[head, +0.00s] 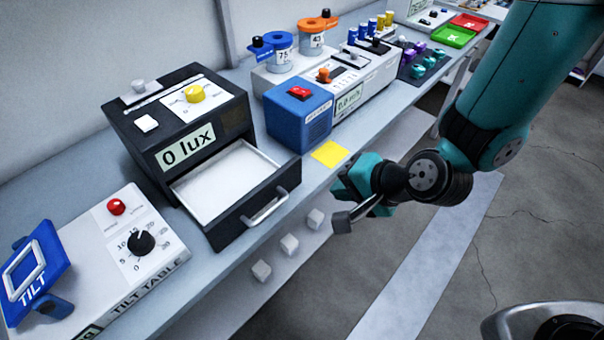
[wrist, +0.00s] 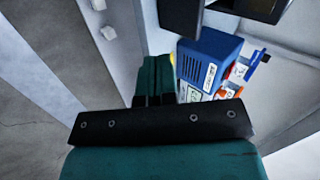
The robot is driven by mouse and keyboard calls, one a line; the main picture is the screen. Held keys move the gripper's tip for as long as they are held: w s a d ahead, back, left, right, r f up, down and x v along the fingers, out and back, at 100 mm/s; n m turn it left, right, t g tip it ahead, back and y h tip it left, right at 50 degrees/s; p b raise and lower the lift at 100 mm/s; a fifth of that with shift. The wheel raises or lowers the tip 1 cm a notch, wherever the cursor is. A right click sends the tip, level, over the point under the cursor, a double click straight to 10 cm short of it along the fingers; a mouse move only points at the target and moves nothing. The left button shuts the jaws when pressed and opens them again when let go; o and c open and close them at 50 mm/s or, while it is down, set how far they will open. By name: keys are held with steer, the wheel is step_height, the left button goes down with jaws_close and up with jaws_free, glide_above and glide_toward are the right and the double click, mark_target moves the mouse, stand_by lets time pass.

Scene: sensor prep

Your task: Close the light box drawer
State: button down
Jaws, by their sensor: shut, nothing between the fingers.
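The light box (head: 185,125) is a black box with a "0 lux" display, a yellow knob and a white button on top. Its drawer (head: 232,190) is pulled out toward the front, with a white inside that looks empty. The drawer's metal handle (head: 265,208) is on its front face. My gripper (head: 345,218) is shut and empty, in front of the bench and to the right of the handle, apart from it. In the wrist view, my gripper's teal and black body fills the lower middle, and a dark part at the top may be the drawer front.
A blue box with a red button (head: 298,115) stands right of the light box; it also shows in the wrist view (wrist: 205,62). A yellow note (head: 329,153) lies before it. The tilt table (head: 110,250) is at left. White cubes (head: 289,244) sit below the bench edge.

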steer(key=f+m, duration=0.1)
steer(key=f, duration=0.1)
steer(key=b, duration=0.2)
glide_toward(292, 182)
steer(key=shift+t, duration=0.4)
steer(key=x, duration=0.4)
steer(key=s+x, duration=0.1)
steer(key=x, duration=0.1)
steer(key=shift+f, duration=0.25)
steer(key=shift+w+a+f+p, duration=0.15)
steer(key=shift+w+a+p, duration=0.1)
steer(key=shift+w+p, duration=0.05)
steer(key=shift+d+m+h, duration=0.1)
steer(key=shift+m+h, duration=0.2)
